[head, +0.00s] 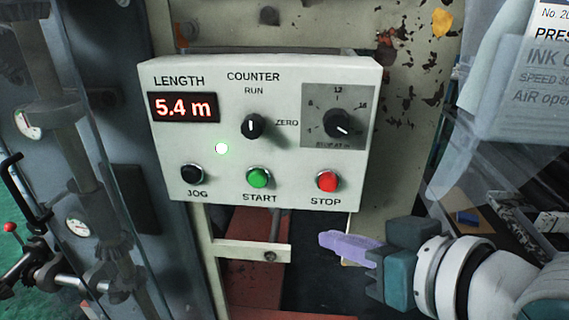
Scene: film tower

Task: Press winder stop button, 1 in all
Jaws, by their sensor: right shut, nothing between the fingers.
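The winder control box (290,100) is a cream panel in the middle of the head view. Its red stop button (327,181) sits at the lower right, above the label STOP. The green start button (258,177) is left of it, and the black jog button (191,174) is farther left. The length display (184,107) reads 5.4 m. My right gripper (325,240) is shut and empty, with purple fingers pointing left. In the picture it is below the stop button and apart from it. My left gripper is not in view.
The counter knob (252,126) and a dial knob (337,123) stick out of the panel above the buttons. A metal bracket (250,251) is below the box. Pipes and gauges (78,227) stand at left. A clear bin (530,210) and hanging sheets (530,75) are at right.

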